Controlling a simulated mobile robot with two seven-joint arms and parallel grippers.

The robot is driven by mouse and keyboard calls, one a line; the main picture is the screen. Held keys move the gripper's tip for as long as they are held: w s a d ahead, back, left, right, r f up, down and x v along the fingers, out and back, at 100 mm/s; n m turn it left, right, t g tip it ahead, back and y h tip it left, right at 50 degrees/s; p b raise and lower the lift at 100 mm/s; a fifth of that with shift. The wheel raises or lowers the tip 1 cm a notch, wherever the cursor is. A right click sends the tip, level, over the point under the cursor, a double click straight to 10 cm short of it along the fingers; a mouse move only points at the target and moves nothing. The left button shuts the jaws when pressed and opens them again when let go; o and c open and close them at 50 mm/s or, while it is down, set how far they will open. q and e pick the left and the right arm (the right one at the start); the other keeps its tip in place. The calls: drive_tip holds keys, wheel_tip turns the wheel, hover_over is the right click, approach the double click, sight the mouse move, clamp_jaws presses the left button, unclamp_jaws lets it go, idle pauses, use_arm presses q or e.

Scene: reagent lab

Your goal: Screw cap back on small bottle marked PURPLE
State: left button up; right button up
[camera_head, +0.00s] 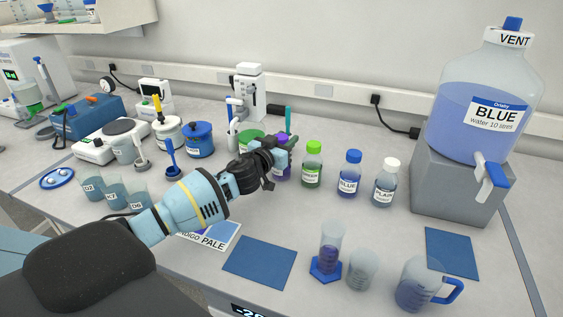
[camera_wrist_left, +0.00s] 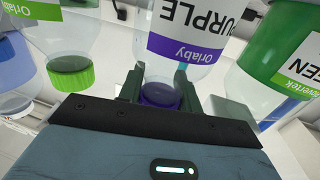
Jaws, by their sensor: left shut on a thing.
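The small PURPLE bottle (camera_head: 283,172) stands upright in the row of small bottles, partly hidden behind my left gripper (camera_head: 278,157). In the left wrist view the picture is upside down, and the PURPLE bottle (camera_wrist_left: 185,45) has its label readable. The purple cap (camera_head: 281,138) is at the bottle's neck. In the left wrist view the purple cap (camera_wrist_left: 160,96) sits between the two fingers of my left gripper (camera_wrist_left: 160,90), which is shut on it. I cannot tell how far the cap is threaded. My right gripper is not in view.
Close to the right stand small bottles with green (camera_head: 313,165), blue (camera_head: 350,174) and white (camera_head: 385,183) caps. A larger green-capped bottle (camera_head: 250,138) is close behind left. A cylinder (camera_head: 328,248), beaker (camera_head: 362,268) and jug (camera_head: 418,285) stand in front. Blue mats (camera_head: 260,263) lie clear.

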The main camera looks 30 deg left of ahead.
use_arm(q)
drive_tip(key=shift+r, duration=0.1)
clamp_jaws()
drive_tip(key=shift+r, duration=0.8)
wheel_tip(320, 180, up, 2)
drive_tip(key=shift+r+p, duration=0.15)
drive_tip(key=shift+p, duration=0.15)
drive_tip(key=s+d+r, duration=0.1)
drive_tip(key=s, duration=1.5)
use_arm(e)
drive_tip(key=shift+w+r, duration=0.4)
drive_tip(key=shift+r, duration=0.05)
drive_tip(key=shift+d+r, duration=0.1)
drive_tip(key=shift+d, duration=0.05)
